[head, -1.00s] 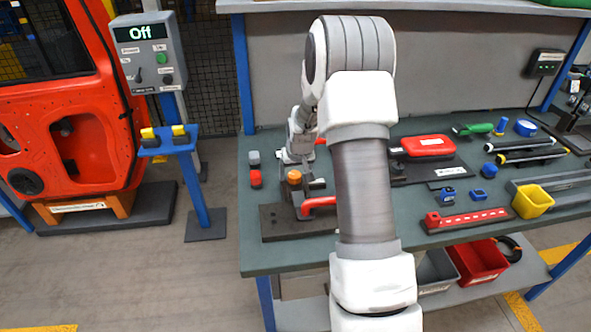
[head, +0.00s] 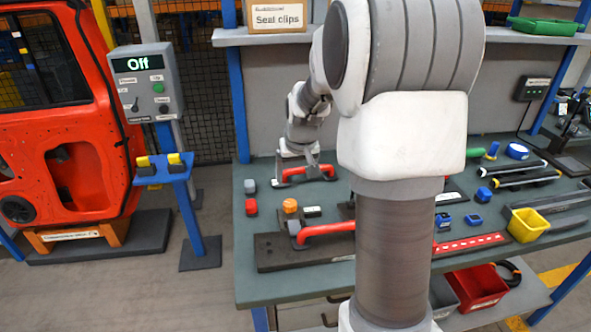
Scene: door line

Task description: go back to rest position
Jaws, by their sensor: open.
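My gripper (head: 299,162) is at the far end of my arm, over the back left of the green-topped workbench (head: 262,287). Its jaws are open, with nothing visible between them. A red handle (head: 318,173) lies just behind and below the fingers. I cannot tell whether they touch it. A second red handle (head: 328,229) sits on a dark plate (head: 275,250) nearer the front edge, apart from the gripper. My arm hides the middle of the bench.
A grey block (head: 250,186), a red block (head: 251,206) and an orange knob (head: 290,206) stand left of the arm. A yellow bin (head: 528,225) and tools lie right. A control box (head: 147,85) reading "Off" and a red car door (head: 75,160) stand left. A Seal clips box (head: 278,16) sits above.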

